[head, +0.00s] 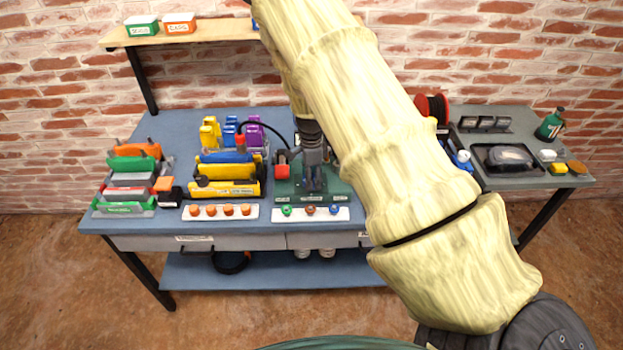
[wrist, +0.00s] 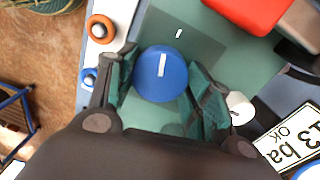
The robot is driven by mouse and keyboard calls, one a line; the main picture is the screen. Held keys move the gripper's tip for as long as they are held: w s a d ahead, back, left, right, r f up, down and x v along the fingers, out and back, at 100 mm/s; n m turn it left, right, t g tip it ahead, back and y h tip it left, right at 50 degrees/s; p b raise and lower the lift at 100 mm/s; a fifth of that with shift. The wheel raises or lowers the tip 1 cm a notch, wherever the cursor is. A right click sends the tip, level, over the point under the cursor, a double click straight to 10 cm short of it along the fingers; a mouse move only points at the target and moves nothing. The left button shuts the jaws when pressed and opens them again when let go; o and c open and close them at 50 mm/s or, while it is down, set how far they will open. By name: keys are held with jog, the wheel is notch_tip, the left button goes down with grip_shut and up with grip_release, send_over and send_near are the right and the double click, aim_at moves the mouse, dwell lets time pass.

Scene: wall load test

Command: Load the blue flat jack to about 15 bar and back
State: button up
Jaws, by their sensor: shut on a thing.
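My gripper (wrist: 158,84) has its two green-padded fingers on either side of a round blue knob (wrist: 162,66) with a white pointer mark. The knob sits on a green plate (wrist: 215,48), which also shows in the head view (head: 341,189). A white display (wrist: 292,135) at the wrist view's right edge reads "13 ba", cut off, with "OK" beside it. In the head view my gripper (head: 313,181) is down over the green unit, and its fingertips and the knob are hard to make out. I cannot tell which item is the blue flat jack.
A white strip (head: 347,214) with green, brown and blue knobs lies in front of the green unit. A red block (head: 281,170) stands at its left. Yellow and blue tools (head: 226,172) crowd the bench further left. My arm covers the bench right of the unit.

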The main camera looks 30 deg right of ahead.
jog(key=n+b, duration=0.1)
jog(key=n, duration=0.6)
jog(key=shift+w+d+b, duration=0.1)
jog(key=shift+w+b, duration=0.05)
jog(key=shift+b, duration=0.2)
jog(key=n, duration=0.3)
jog(key=shift+w+n+h+b, duration=0.1)
jog(key=shift+n+h+b, duration=0.2)
jog(key=shift+n+b, duration=0.1)
jog(key=shift+r+n, duration=0.1)
jog(key=shift+n, duration=1.6)
jog(key=o, duration=1)
jog(key=r, duration=1.2)
jog(key=shift+w+a, duration=0.1)
jog(key=shift+a, duration=0.25)
